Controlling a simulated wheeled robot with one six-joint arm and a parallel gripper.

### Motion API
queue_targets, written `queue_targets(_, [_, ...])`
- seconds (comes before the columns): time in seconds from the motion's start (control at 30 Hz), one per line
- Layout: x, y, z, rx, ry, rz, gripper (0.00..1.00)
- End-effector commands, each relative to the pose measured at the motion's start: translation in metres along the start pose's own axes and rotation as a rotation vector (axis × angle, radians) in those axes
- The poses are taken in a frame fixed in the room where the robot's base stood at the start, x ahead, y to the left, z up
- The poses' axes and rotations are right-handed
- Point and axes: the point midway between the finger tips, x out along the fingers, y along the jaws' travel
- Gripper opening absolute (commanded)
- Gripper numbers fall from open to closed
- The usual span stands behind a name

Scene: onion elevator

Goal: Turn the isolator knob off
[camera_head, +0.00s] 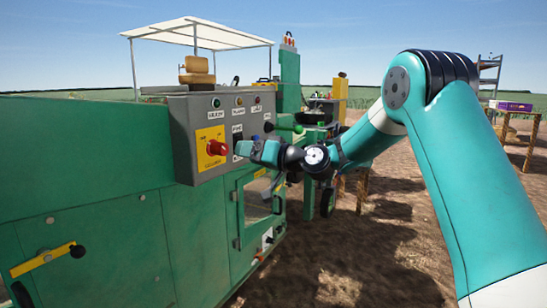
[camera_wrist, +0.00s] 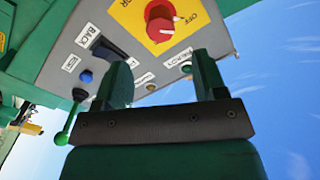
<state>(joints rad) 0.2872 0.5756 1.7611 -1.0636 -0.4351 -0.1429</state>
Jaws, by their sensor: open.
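The isolator knob (camera_head: 216,148) is red and sits on a yellow plate (camera_head: 204,138) on the front of a grey control box (camera_head: 181,128). In the wrist view the knob (camera_wrist: 160,22) shows beyond my fingertips, roughly in line with the gap between them, with an "OFF" label beside it. White marks show on the knob; I cannot tell its setting. My gripper (camera_wrist: 163,72) is open and empty, pointing toward the panel. In the head view my gripper (camera_head: 254,150) is to the right of the knob and apart from it.
The box also carries a dark switch (camera_wrist: 110,48), a blue button (camera_wrist: 86,76) and small lights with labels. A green-knobbed lever (camera_wrist: 62,138) stands beside the panel. The green machine body (camera_head: 90,200) fills the left; open dirt ground (camera_head: 370,250) lies to the right.

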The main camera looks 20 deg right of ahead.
Motion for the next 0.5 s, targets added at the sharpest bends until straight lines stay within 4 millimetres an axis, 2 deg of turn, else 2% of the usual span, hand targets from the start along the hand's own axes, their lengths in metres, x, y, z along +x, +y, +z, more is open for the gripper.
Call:
queue_targets(0.03, [-0.014, 0.001, 0.000, 0.003, 0.001, 0.005, 0.65])
queue_targets(0.2, [-0.048, 0.001, -0.001, 0.002, 0.003, 0.004, 0.65])
queue_targets(0.33, [-0.064, 0.001, 0.000, 0.001, 0.001, 0.003, 0.65])
queue_targets(0.5, [-0.072, 0.000, 0.000, 0.000, 0.001, 0.001, 0.65])
